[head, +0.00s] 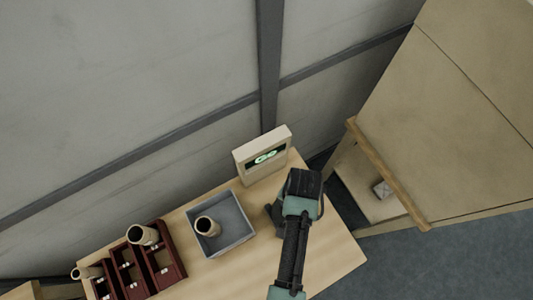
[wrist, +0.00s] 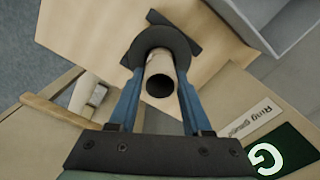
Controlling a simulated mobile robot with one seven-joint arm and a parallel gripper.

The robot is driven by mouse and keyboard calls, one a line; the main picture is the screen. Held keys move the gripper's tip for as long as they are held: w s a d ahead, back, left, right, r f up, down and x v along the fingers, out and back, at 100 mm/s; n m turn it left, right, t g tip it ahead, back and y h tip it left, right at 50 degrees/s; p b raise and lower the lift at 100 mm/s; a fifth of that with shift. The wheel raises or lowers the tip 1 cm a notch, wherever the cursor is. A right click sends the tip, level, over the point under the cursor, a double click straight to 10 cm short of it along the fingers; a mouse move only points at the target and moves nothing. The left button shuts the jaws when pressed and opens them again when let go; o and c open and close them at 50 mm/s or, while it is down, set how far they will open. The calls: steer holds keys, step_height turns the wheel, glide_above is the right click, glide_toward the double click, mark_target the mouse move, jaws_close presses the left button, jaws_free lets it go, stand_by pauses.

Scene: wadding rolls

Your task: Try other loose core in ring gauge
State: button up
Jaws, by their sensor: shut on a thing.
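My gripper (wrist: 160,82) is shut on a pale tubular core (wrist: 160,66), with a blue finger on either side of it in the wrist view. The core's open end faces the camera. The dark ring gauge (wrist: 142,48) stands on the table just beyond; the core's far part overlaps the ring's middle and appears to be in it, but the depth is hard to tell. In the head view my gripper hides the held core, and part of the dark gauge (head: 275,214) shows beside it. Another loose core (head: 207,226) stands in the grey tray (head: 235,244).
A cream display box (head: 262,152) with lit green characters stands at the table's back edge; its "Ring gauge" label (wrist: 251,123) shows in the wrist view. A dark red rack (head: 170,270) with a core (head: 142,234) is at left. A wooden shelf unit (head: 390,180) stands right.

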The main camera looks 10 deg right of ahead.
steer(key=shift+r+p, duration=3.95)
steer(key=shift+p, duration=0.05)
steer(key=shift+r+p, duration=0.7)
steer(key=shift+r, duration=0.65)
